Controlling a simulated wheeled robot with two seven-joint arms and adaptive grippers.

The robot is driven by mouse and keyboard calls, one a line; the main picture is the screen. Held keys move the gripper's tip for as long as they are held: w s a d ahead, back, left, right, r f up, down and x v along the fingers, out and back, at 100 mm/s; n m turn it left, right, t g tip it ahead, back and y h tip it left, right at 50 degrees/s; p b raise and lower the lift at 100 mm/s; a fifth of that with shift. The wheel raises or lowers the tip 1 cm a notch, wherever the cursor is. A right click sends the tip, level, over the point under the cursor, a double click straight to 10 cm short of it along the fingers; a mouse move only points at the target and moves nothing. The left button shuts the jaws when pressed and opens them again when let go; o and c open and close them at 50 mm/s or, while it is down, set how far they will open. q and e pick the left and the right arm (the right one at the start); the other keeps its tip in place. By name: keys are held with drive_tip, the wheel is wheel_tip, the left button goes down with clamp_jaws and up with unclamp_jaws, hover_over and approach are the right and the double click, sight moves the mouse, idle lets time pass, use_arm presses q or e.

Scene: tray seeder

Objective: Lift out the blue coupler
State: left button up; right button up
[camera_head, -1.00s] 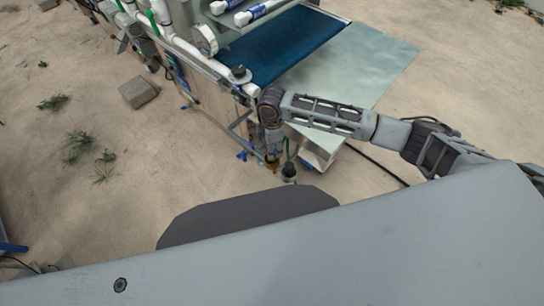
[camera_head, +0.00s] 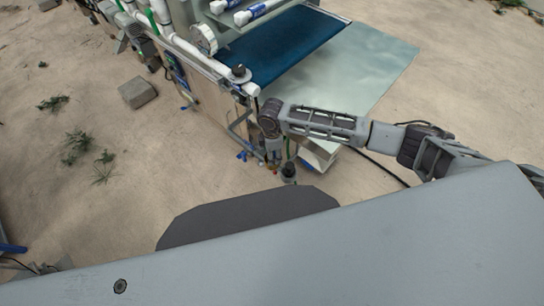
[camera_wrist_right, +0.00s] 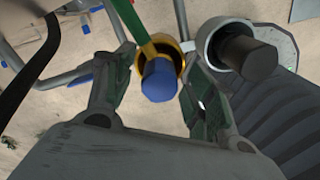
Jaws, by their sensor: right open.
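The blue coupler (camera_wrist_right: 160,78) shows in the right wrist view, end-on, inside a yellow ring-shaped holder (camera_wrist_right: 170,46). My right gripper (camera_wrist_right: 150,82) is open, with one finger on each side of the coupler and no clear contact. In the head view my right gripper (camera_head: 273,158) points down beside the machine's near corner, and the coupler there is too small to make out. My left gripper is in neither current view.
In the right wrist view a black cylinder (camera_wrist_right: 254,58) sits in a grey ring close to the right finger. A green strip (camera_wrist_right: 125,18) runs up from the yellow holder. A blue belt (camera_head: 285,45) and pale sheet (camera_head: 370,60) lie behind my right arm.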

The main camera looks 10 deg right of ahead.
drive_tip(key=c, duration=1.2)
use_arm(q)
drive_tip(key=shift+w+a, duration=0.1)
drive_tip(key=shift+a, duration=0.2)
use_arm(e)
drive_tip(key=shift+r, duration=0.1)
drive_tip(key=shift+r, duration=0.5)
wheel_tip(320, 180, up, 8)
drive_tip(key=shift+f+p, duration=0.15)
drive_tip(key=shift+p, duration=0.35)
drive_tip(key=shift+r, duration=0.6)
use_arm(q)
drive_tip(key=shift+s+a+r, duration=0.15)
drive_tip(key=shift+s+a, duration=0.75)
drive_tip(key=shift+s, duration=0.1)
